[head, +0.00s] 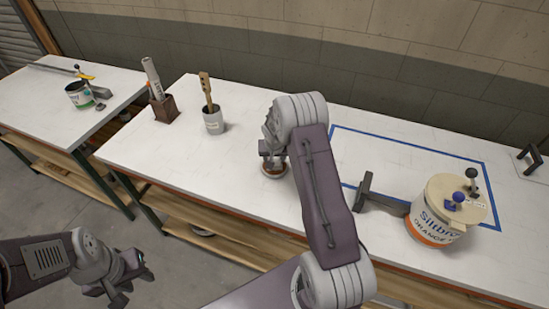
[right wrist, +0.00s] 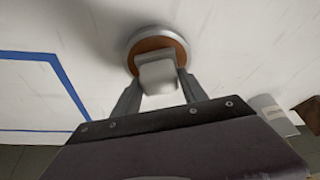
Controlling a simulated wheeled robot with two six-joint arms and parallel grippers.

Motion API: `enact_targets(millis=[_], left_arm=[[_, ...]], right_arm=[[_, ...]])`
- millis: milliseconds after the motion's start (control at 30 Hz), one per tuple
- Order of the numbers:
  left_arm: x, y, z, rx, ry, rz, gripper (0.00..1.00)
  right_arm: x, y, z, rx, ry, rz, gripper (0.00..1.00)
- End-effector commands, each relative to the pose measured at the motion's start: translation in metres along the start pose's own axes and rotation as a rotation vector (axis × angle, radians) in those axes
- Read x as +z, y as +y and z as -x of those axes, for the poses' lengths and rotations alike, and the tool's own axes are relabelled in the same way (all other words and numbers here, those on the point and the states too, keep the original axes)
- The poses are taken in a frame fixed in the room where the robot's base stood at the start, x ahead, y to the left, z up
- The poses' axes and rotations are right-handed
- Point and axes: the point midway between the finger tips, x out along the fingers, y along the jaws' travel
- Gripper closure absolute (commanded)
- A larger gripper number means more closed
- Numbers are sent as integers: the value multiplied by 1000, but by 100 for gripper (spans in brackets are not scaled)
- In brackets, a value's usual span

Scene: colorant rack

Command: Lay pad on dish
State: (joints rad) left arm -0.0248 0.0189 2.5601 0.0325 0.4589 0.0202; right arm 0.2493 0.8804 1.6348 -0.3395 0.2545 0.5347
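My right gripper (head: 272,158) is low over the white table. In the right wrist view its two fingers are on either side of a pale grey block (right wrist: 158,76), which I take to be the pad's upper part, and look shut on it. Under the block is a round brown face (right wrist: 149,45) inside a pale round rim, the dish (right wrist: 153,32). I cannot tell whether the brown face belongs to the pad or the dish, or whether they touch. The dish also shows in the head view (head: 274,174), partly hidden by the gripper. My left gripper (head: 130,284) is empty, its fingers apart, off the table.
A lidded orange-and-white tub (head: 428,228) stands at the right, by a blue taped outline (head: 403,143). A grey cup with a wooden tool (head: 213,121) and a brown holder (head: 164,108) stand left of my right arm. A second table (head: 40,110) is at far left.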

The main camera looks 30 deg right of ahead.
Motion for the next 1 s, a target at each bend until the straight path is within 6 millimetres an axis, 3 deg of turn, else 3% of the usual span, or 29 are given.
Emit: enact_targets(millis=[467, 800, 1000], left_arm=[[-1, 0, 4, 0, 1, 0, 64], [0, 0, -1, 0, 0, 0, 64], [0, 0, -2, 0, 0, 0, 64]], right_arm=[[-3, 0, 10, 0, 2, 0, 33], [-3, 0, 90, -1, 5, 0, 33], [-2, 0, 119, 0, 3, 0, 33]])
